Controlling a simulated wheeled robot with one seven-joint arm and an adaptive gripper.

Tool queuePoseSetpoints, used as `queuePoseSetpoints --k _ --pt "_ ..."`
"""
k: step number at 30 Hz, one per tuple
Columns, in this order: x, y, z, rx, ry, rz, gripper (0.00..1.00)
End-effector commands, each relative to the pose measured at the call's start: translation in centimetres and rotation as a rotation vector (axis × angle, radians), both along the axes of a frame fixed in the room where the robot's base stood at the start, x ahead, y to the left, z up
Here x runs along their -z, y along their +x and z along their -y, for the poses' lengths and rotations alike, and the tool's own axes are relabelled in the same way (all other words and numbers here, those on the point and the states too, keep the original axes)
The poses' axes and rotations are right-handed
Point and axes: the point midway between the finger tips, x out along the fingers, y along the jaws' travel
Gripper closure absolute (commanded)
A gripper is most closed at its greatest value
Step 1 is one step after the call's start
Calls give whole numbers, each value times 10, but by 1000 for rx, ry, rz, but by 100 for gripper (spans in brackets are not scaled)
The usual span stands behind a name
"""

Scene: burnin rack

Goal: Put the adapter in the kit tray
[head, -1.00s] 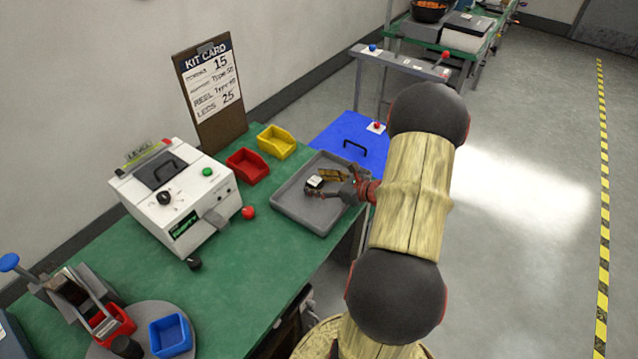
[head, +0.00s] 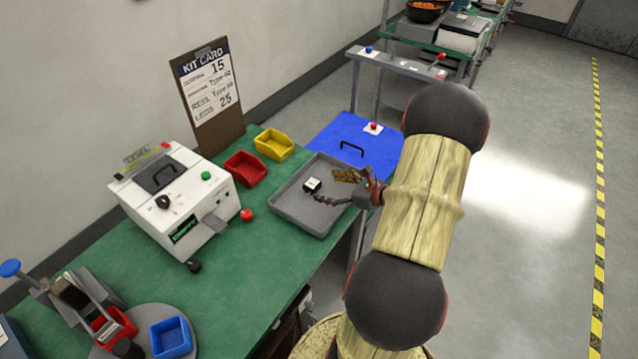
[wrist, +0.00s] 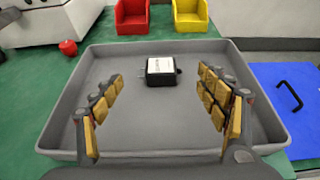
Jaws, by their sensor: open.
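The adapter (head: 312,185), a small black block with a white label on top, lies on the floor of the grey kit tray (head: 285,217). In the wrist view the adapter (wrist: 161,71) sits near the middle of the tray (wrist: 150,134), toward its far wall. My gripper (head: 340,187) is open and empty over the right side of the tray. In the wrist view the two padded fingers of my gripper (wrist: 162,108) are spread wide on either side, with the adapter beyond them and clear of both.
Red (head: 245,169) and yellow (head: 273,142) bins stand behind the tray. A white machine (head: 178,200) and a red ball (head: 246,215) are to its left. A blue surface with a black handle (head: 350,135) lies behind and right. The kit card (head: 209,95) leans at the wall.

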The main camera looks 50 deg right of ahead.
Motion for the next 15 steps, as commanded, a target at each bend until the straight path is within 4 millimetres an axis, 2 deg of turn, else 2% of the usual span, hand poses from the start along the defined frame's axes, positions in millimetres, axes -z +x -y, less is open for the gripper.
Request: queuePoseSetpoints --k 1,6,12,15 --pt "-7 -11 2 4 0 0 26" --pt "-18 -40 4 4 1 0 26" --pt "-25 -59 5 1 1 0 26" --pt "-26 -62 5 -1 1 0 26"
